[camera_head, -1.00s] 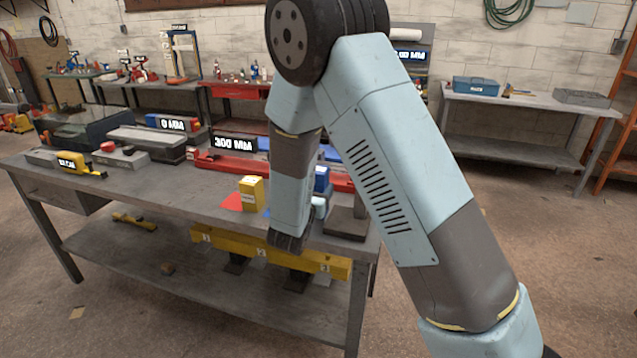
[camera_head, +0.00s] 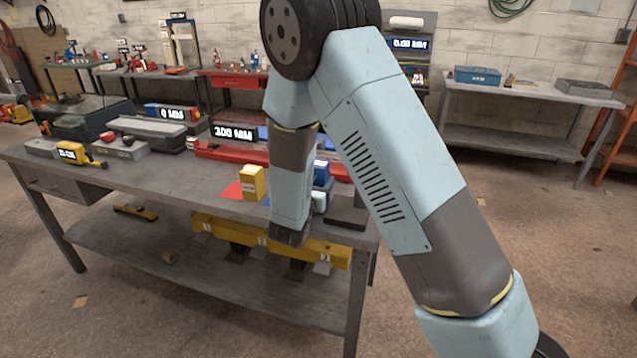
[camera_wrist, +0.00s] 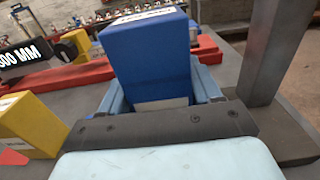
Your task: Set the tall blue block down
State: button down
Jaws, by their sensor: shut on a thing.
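The tall blue block (camera_wrist: 150,55) stands upright in the middle of the wrist view, with a pale label on its top. My gripper (camera_wrist: 155,100) is shut on its lower part, one finger on each side. In the head view the blue block (camera_head: 321,172) shows only in part behind my arm, above the bench (camera_head: 130,188). My fingers are mostly hidden there. I cannot tell whether the blue block's base touches the bench.
A dark block-like base with a grey post (camera_wrist: 268,50) stands close on the right. A red fixture (camera_head: 235,154) with a 300 MM display (camera_head: 234,132) lies behind. Bare bench top lies left of the yellow block.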

jog(key=shift+f, duration=0.35)
jog(key=shift+c, duration=0.7)
grip_release()
